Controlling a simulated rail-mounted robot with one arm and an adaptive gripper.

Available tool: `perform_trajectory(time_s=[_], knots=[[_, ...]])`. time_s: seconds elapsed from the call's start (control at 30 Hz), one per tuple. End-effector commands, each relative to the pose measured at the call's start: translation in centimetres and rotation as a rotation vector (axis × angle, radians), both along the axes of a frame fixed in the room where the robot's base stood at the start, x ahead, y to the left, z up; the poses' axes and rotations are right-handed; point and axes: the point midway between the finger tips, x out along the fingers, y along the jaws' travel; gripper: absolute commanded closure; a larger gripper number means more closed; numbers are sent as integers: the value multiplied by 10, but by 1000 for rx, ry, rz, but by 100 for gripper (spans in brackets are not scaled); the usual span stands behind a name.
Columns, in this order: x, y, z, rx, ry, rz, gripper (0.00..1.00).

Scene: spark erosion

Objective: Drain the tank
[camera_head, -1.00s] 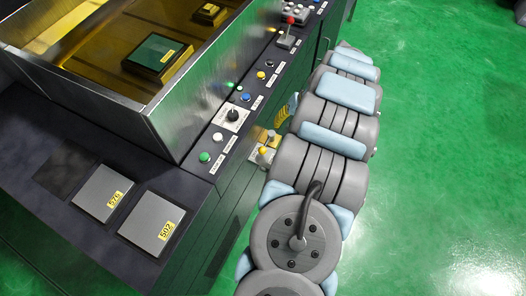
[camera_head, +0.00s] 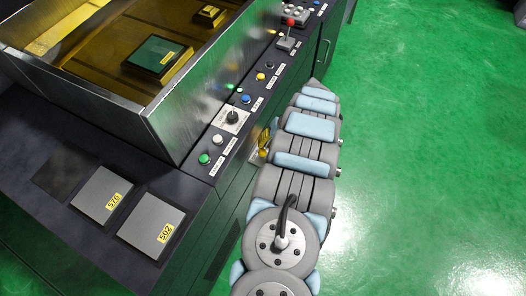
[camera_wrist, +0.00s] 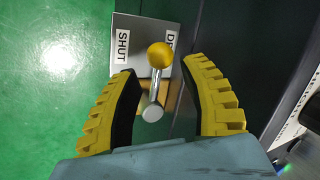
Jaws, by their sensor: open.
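The drain lever has a yellow ball knob (camera_wrist: 161,55) on a metal stem. Its plate (camera_wrist: 148,31) is labelled SHUT at left and a partly hidden word starting with D at right. The knob appears between the two labels. My gripper (camera_wrist: 163,68) is open, with its yellow fingers on either side of the stem and no clear contact. In the head view, a yellow finger of my gripper (camera_head: 265,142) shows beside the machine front, and the lever is hidden. The tank (camera_head: 190,95) has metal walls and holds amber liquid, with a block labelled 502 (camera_head: 153,54) in it.
A control panel with a black rotary knob (camera_head: 232,117), several coloured buttons and a red-topped joystick (camera_head: 290,24) runs along the tank. Plates marked 576 (camera_head: 103,194) and 502 (camera_head: 152,225) lie on the machine's ledge.

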Motion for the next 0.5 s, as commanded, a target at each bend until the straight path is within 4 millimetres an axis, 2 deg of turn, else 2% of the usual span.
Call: perform_trajectory(time_s=[0.3,0.5], knots=[[-1,15,-34,-1,1,0,56],[0,21,-46,-1,0,0,56]])
